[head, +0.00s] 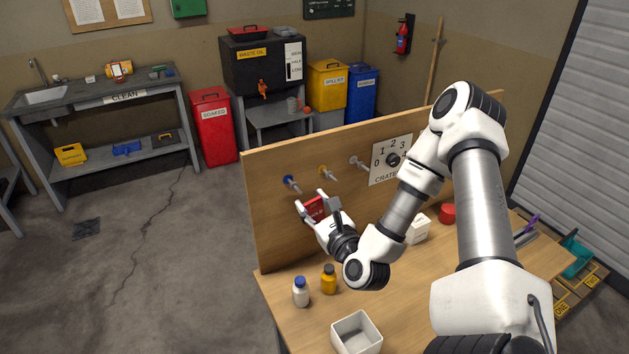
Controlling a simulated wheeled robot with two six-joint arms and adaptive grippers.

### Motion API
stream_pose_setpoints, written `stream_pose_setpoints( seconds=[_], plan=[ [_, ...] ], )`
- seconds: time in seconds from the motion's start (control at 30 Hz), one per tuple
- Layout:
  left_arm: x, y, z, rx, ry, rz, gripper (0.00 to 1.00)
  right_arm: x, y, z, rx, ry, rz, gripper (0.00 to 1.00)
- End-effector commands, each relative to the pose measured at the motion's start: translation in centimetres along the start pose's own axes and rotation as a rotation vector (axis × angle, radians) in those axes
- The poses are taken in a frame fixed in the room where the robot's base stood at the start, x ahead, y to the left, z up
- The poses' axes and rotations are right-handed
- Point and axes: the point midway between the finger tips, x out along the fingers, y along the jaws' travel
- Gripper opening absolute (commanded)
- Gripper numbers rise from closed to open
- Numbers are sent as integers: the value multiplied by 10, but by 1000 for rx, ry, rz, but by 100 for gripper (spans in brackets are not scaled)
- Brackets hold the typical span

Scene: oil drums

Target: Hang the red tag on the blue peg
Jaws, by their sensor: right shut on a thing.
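The red tag (315,209) is held between the fingers of my right gripper (318,204), in front of the wooden board. The blue peg (291,183) sticks out of the board (268,215) near its left end. The tag is just below and to the right of the blue peg, and I cannot tell how far in front of the board it is. A yellow peg (325,170) and a pale peg (358,162) are farther right in the same row. The tag's hole is not discernible. My left gripper is not in view.
A dial panel (391,160) is on the board behind my right arm. On the table (400,310) stand a blue-capped bottle (301,292), a yellow bottle (329,279), an empty white bin (356,334), a white box (418,229) and a red round object (447,214).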

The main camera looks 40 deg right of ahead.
Motion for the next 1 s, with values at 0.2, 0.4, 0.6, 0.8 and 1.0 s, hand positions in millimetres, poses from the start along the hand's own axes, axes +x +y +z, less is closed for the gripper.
stream_pose_setpoints(
  seconds=[0.2, 0.4, 0.6, 0.8, 1.0],
  plan=[
    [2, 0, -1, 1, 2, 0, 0, 16, 1, -1, -2, -2, 1, 21],
    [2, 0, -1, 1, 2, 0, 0, 30, 1, -3, -1, -2, 2, 21],
    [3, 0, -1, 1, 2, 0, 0, 45, 2, -4, -2, -2, 3, 21],
    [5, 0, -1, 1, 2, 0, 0, 59, 2, -7, 1, -2, 2, 21],
    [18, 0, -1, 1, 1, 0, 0, 67, 2, -10, 1, -2, 1, 21]
  ],
)
